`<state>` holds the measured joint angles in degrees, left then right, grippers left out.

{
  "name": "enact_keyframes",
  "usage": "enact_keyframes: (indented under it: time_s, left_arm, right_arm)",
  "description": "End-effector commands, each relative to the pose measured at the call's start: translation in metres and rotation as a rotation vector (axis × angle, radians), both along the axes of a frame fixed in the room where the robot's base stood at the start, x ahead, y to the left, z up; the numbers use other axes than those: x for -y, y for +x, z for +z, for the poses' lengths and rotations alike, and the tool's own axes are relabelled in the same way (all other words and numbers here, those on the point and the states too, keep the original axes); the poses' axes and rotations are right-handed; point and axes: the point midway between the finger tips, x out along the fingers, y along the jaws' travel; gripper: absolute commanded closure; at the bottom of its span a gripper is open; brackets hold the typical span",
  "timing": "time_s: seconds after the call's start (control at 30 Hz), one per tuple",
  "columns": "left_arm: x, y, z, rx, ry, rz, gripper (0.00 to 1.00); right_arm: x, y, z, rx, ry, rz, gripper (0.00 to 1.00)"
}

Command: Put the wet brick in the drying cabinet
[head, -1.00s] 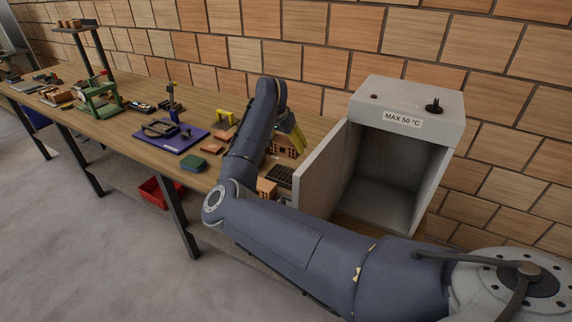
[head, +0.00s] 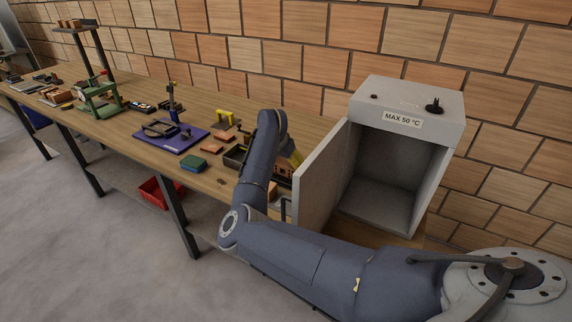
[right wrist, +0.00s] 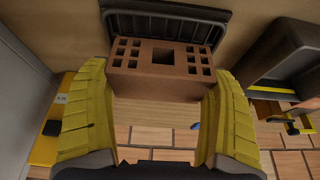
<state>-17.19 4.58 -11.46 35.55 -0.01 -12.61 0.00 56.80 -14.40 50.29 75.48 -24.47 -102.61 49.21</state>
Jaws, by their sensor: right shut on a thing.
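The wet brick (right wrist: 160,82) is brown with square holes and a larger centre hole. In the right wrist view my right gripper (right wrist: 160,92) has its yellow fingers on both ends of it. A dark rack (right wrist: 165,20) shows just beyond the brick; I cannot tell whether they touch. In the head view my right gripper (head: 294,157) is mostly hidden behind my blue arm, left of the cabinet door. The grey drying cabinet (head: 441,168), marked MAX 50 °C, has its door (head: 322,180) wide open, and its visible interior is empty. My left gripper is not in view.
The wooden bench (head: 140,118) runs to the left along a brick wall. A blue plate (head: 172,143), a green block (head: 193,163) and a dark tray (head: 235,156) lie left of my arm. The open door stands between my right gripper and the cabinet opening.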

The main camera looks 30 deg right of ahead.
Motion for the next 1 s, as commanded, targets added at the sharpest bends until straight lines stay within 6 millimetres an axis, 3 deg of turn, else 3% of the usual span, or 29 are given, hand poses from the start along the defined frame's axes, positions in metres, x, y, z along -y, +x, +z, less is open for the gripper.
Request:
enact_keyframes:
  time_s: [0.47, 0.5, 0.53, 0.57, 1.0]
  left_arm:
    - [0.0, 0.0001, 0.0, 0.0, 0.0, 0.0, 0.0]
    - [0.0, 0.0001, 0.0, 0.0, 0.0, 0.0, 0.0]
    - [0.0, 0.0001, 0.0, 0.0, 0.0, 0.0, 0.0]
    - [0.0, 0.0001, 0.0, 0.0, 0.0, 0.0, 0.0]
    - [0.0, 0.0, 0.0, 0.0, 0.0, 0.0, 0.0]
  right_arm:
    - [0.0001, 0.0007, -0.004, 0.003, -0.002, -0.001, 0.55]
    - [-0.0001, 0.0005, -0.0049, 0.002, -0.001, 0.0, 0.07]
    - [0.0, 0.0005, -0.0048, 0.002, -0.001, 0.0, 0.03]
    - [0.0, 0.0004, -0.0049, 0.001, 0.0, 0.0, 0.0]
    - [-0.0029, 0.0003, 0.004, 0.003, 0.0, 0.001, 0.0]
